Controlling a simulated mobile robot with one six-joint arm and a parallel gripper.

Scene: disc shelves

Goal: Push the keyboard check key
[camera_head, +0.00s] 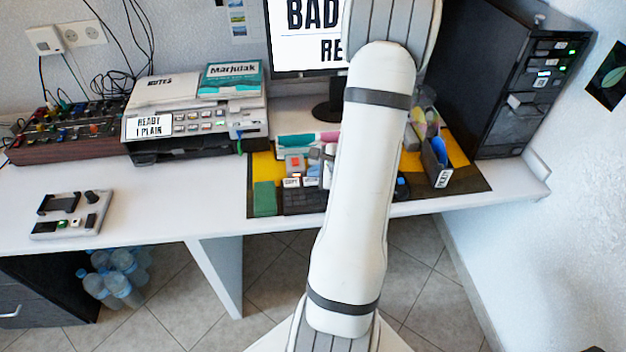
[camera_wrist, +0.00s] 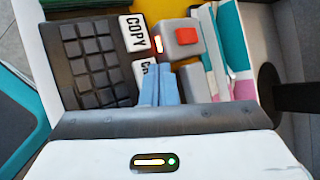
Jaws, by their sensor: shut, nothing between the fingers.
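The dark keyboard (camera_wrist: 92,62) with several black keys fills the upper left of the wrist view; it also shows on the desk in the head view (camera_head: 300,201), partly behind my arm. A white key labelled COPY (camera_wrist: 134,34) is at its edge. A second white labelled key (camera_wrist: 145,72) is beside it, its label mostly hidden by my fingers, so I cannot read it as the check key. My gripper (camera_wrist: 159,70) is shut and empty, its blue fingertips over or beside this second key. I cannot tell whether they touch it.
A grey box with a red button (camera_wrist: 187,36) stands close to the fingertips. White and pink-edged books (camera_wrist: 220,50) lie beyond it. In the head view, a green block (camera_head: 264,197), a printer (camera_head: 190,125) and a black computer tower (camera_head: 515,95) stand on the desk.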

